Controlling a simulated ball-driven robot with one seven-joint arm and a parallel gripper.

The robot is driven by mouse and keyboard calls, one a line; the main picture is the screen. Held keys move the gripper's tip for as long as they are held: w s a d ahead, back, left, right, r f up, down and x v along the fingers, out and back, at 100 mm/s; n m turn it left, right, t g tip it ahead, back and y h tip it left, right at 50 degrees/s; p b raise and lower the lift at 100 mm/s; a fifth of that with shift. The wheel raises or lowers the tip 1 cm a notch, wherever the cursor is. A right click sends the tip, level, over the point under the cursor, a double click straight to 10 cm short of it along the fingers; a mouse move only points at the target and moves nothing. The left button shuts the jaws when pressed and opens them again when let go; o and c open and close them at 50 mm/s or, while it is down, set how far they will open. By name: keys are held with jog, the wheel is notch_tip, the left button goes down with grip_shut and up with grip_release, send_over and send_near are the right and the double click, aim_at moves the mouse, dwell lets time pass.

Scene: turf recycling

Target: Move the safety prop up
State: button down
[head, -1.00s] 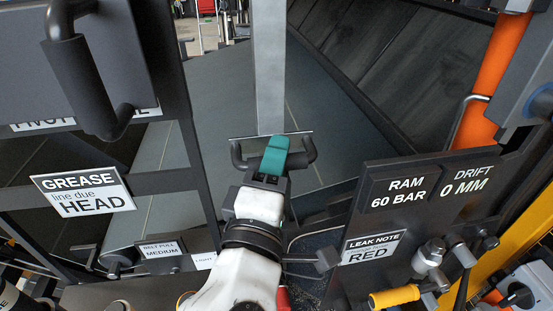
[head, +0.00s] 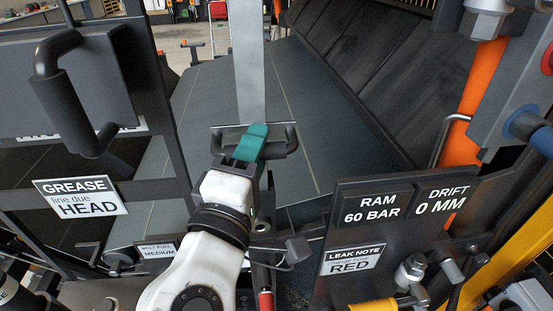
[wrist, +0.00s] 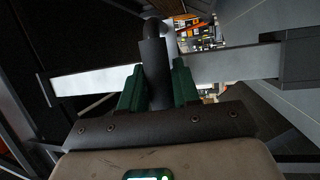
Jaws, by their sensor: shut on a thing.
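The safety prop (head: 247,70) is a long flat grey metal bar. It stands nearly upright in the head view, its lower end at a dark cross handle (head: 291,140). My gripper (head: 257,133) has green fingers and is shut on this handle, just below the bar. In the wrist view the dark round handle grip (wrist: 153,62) sits between the two green fingers of my gripper (wrist: 157,88). The prop's grey bar (wrist: 95,82) passes behind them across the picture. The prop's upper end is out of view.
A dark panel with RAM and DRIFT signs (head: 405,205) stands at right, beside an orange cylinder (head: 480,90). A dark frame with a GREASE sign (head: 80,196) and a bent handle (head: 70,95) stands at left. Grey sloping plates (head: 300,110) lie behind the prop.

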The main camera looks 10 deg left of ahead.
aim_at(248, 104)
notch_tip(248, 104, up, 8)
jog(key=p, duration=0.5)
jog(key=shift+r, duration=0.1)
jog(key=c, duration=1)
grip_release()
jog(key=shift+o, duration=0.5)
jog(key=shift+s+a+f, duration=0.1)
jog(key=shift+s+f, duration=0.25)
jog(key=shift+s, duration=0.2)
jog(key=b+v, duration=0.3)
jog(key=v, duration=0.6)
jog(key=shift+s, duration=0.35)
jog(key=shift+s, duration=0.1)
